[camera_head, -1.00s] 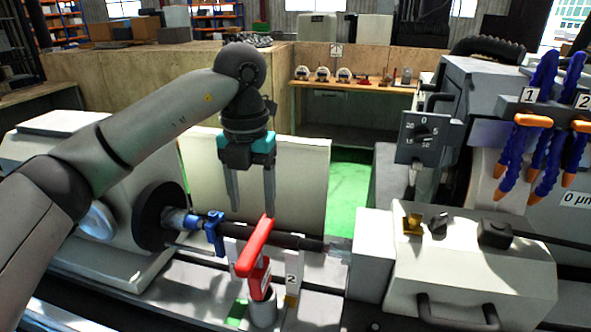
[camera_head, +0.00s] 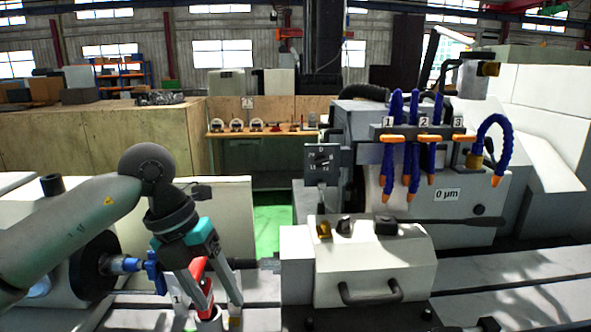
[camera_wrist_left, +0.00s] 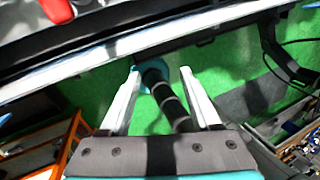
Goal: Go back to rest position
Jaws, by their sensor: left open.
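My left gripper (camera_head: 215,312) is in the lower left of the head view, pointing down, its two grey fingers spread and empty. In the left wrist view the fingers (camera_wrist_left: 160,70) stand apart with nothing held between them. In the head view the gripper is in front of a red-handled part (camera_head: 200,272), partly hiding it. I cannot tell whether they touch. A dark shaft (camera_head: 243,263) shows behind the gripper, with a blue clamp (camera_head: 155,272) to its left. My right gripper is not in view.
A wooden bench (camera_head: 262,134) with several gauges is at the back. Green floor (camera_wrist_left: 228,62) lies below the gripper in the wrist view.

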